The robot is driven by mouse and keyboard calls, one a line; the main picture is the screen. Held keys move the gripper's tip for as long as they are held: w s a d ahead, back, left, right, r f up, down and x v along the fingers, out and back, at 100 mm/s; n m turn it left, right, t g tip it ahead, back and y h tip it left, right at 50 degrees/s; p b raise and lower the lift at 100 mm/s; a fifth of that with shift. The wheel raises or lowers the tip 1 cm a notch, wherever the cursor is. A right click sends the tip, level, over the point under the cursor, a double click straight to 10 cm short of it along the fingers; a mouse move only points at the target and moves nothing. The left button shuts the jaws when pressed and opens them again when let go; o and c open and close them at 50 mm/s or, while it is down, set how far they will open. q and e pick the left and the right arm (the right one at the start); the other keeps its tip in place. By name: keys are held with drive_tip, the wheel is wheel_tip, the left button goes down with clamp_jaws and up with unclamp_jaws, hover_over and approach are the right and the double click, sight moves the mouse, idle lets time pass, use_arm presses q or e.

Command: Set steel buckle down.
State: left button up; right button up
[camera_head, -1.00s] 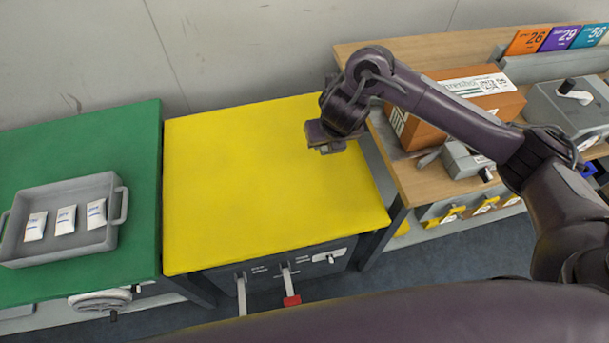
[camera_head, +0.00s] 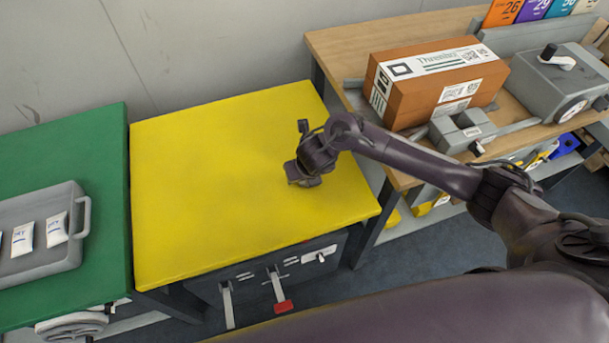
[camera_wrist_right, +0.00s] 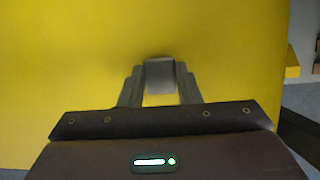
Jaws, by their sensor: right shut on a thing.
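The steel buckle (camera_wrist_right: 160,74) is a small grey piece held between the fingers of my right gripper (camera_wrist_right: 160,88) in the right wrist view. The yellow tabletop (camera_wrist_right: 60,60) lies behind it; whether the buckle touches it I cannot tell. In the head view my right gripper (camera_head: 303,180) is over the right part of the yellow tabletop (camera_head: 200,190), pointing down, and the buckle is hidden there. My left gripper is not in view.
A green table (camera_head: 60,160) with a grey tray (camera_head: 78,245) of white packets stands at left. A wooden bench at right bears an orange-brown box (camera_head: 420,95), a grey vise (camera_head: 462,130) and a grey machine (camera_head: 560,80). The yellow tabletop is otherwise clear.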

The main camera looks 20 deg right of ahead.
drive_tip(key=shift+f, duration=0.15)
drive_tip(key=o, duration=1)
drive_tip(key=shift+c, duration=0.2)
drive_tip(key=p+v, duration=0.4)
drive_tip(key=v, duration=0.8)
drive_tip(key=shift+a, duration=0.1)
